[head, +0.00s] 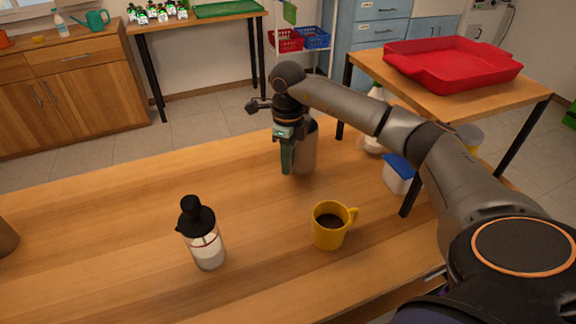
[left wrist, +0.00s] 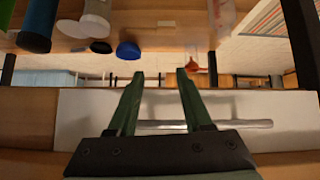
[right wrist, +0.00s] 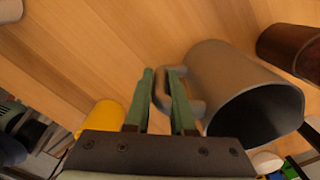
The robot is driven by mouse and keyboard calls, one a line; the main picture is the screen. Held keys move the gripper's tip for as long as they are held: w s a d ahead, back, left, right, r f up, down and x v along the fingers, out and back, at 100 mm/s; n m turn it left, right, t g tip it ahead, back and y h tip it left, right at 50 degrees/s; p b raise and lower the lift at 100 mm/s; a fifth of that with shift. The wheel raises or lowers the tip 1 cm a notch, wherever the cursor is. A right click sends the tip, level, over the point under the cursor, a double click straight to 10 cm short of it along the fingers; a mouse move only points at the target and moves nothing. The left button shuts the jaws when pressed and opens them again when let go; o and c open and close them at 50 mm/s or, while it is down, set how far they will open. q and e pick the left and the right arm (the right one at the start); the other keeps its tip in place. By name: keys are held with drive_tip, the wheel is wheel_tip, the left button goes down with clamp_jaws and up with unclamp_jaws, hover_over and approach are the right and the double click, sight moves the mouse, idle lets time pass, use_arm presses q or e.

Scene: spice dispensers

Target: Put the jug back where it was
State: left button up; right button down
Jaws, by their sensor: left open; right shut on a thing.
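The jug is a plain grey cylinder (head: 309,148) at the far middle of the wooden table in the head view. My right gripper (head: 287,168) is beside it, on its left. In the right wrist view the jug (right wrist: 225,85) lies right of the fingers, its dark open mouth facing the lower right. My right gripper (right wrist: 163,80) is shut on the jug's handle (right wrist: 168,92). I cannot tell whether the jug's base touches the table. My left gripper (left wrist: 160,78) is open and empty, seen only in the left wrist view, before a pale panel with a metal bar.
A yellow mug (head: 328,228) with dark contents and a black-topped dispenser (head: 203,235) stand on the table (head: 110,240). A blue-lidded container (head: 400,173) and a white bottle (head: 374,140) stand at the right. A red tray (head: 453,62) is on another table. The table's left middle is clear.

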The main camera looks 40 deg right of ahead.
drive_tip(key=shift+f, duration=0.8)
drive_tip(key=shift+f, duration=0.1)
drive_tip(key=c, duration=1.2)
unclamp_jaws()
drive_tip(key=shift+f, duration=0.15)
drive_tip(key=shift+c, duration=0.2)
drive_tip(key=o, duration=0.5)
wheel_tip(320, 180, up, 12)
drive_tip(key=shift+r+p, duration=0.25)
drive_tip(key=shift+p, duration=0.05)
